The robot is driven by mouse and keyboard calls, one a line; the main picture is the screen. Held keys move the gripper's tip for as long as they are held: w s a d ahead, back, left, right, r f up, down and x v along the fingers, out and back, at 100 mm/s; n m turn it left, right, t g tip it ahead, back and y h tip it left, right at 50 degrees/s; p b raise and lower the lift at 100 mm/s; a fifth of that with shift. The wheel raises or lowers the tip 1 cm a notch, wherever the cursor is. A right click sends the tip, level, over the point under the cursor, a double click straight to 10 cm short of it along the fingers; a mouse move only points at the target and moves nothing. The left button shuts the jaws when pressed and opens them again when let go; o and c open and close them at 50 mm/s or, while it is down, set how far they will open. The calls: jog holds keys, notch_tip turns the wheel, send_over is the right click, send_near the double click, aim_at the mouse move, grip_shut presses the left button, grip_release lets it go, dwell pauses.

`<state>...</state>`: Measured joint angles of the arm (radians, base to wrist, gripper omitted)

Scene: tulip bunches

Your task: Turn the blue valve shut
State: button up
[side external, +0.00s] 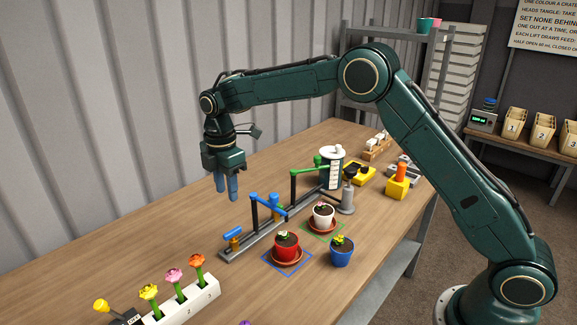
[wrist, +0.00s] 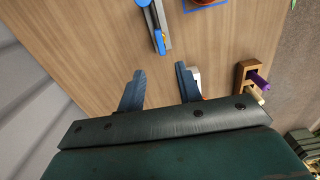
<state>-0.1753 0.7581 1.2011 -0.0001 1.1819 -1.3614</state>
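A grey rail (side external: 265,236) lies on the wooden table with blue fittings on it. At its near end a blue handle (side external: 233,232) lies sideways on a brass-coloured body; I take this as the blue valve. It also shows as a blue handle end (wrist: 159,42) near the top of the wrist view. A blue spout arm (side external: 268,205) on a dark post and a blue upright part stand farther along the rail. My gripper (side external: 227,194) hangs fingers down above and behind the handle, clear of it. In the wrist view my gripper (wrist: 159,72) has its fingers apart, with nothing between them.
A red pot (side external: 287,246), a white pot (side external: 323,216) and a blue pot (side external: 342,252) stand right of the rail. A white flower block (side external: 186,301) is at the front. The table left of the rail is bare.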

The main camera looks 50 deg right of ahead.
aim_at(232, 230)
notch_tip(232, 230, down, 12)
jog(key=shift+f, duration=0.15)
dwell(0.5)
grip_shut()
